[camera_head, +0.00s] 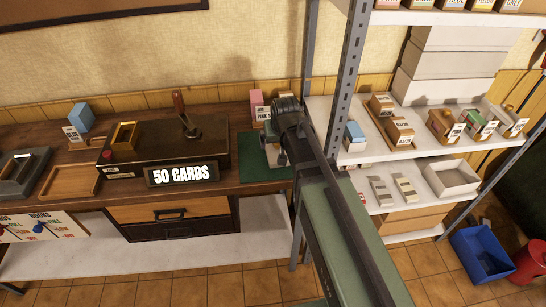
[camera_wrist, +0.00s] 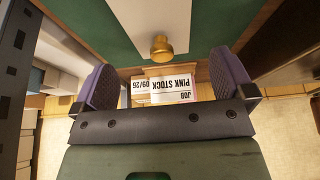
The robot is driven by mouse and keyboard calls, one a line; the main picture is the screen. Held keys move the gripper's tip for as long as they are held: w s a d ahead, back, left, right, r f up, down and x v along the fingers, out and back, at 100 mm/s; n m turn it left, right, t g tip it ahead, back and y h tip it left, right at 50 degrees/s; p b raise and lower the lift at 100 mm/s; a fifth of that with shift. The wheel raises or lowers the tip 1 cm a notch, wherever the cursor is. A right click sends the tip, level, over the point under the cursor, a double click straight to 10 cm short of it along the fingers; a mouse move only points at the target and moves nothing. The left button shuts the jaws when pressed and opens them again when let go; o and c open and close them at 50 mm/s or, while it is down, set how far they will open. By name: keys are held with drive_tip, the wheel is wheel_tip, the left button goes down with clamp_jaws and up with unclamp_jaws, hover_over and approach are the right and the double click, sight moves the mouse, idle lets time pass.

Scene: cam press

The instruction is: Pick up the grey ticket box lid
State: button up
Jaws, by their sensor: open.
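In the wrist view, a pale grey-white panel with a brass knob (camera_wrist: 162,47) lies over a green mat (camera_wrist: 215,25); it looks like the grey ticket box lid (camera_wrist: 150,18). My gripper (camera_wrist: 162,62) is open, with its two dark padded fingers spread wide on either side of the knob. The knob is between the fingers in the picture, with clear gaps on both sides; I cannot tell the depth. In the head view, my gripper (camera_head: 278,155) is over the green mat (camera_head: 255,170) and my arm hides most of the lid.
A pink stock box (camera_head: 258,106) stands behind my gripper; its label (camera_wrist: 165,88) shows between the fingers. The dark press (camera_head: 165,145) with a "50 CARDS" sign (camera_head: 183,174) is to the left. A metal shelf post (camera_head: 352,75) and loaded shelves are close on the right.

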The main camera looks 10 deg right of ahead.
drive_tip(key=shift+x, duration=0.95)
drive_tip(key=shift+r, duration=0.1)
drive_tip(key=b+x, duration=0.5)
drive_tip(key=shift+s, duration=0.15)
drive_tip(key=c, duration=0.8)
drive_tip(key=shift+r, duration=0.1)
wheel_tip(320, 180, up, 20)
drive_tip(key=p, duration=2.1)
drive_tip(key=b, duration=0.6)
hover_over(277, 149)
drive_tip(key=f, duration=0.5)
drive_tip(key=shift+s+d+f, duration=0.1)
drive_tip(key=shift+s+f, duration=0.1)
drive_tip(key=shift+s, duration=0.05)
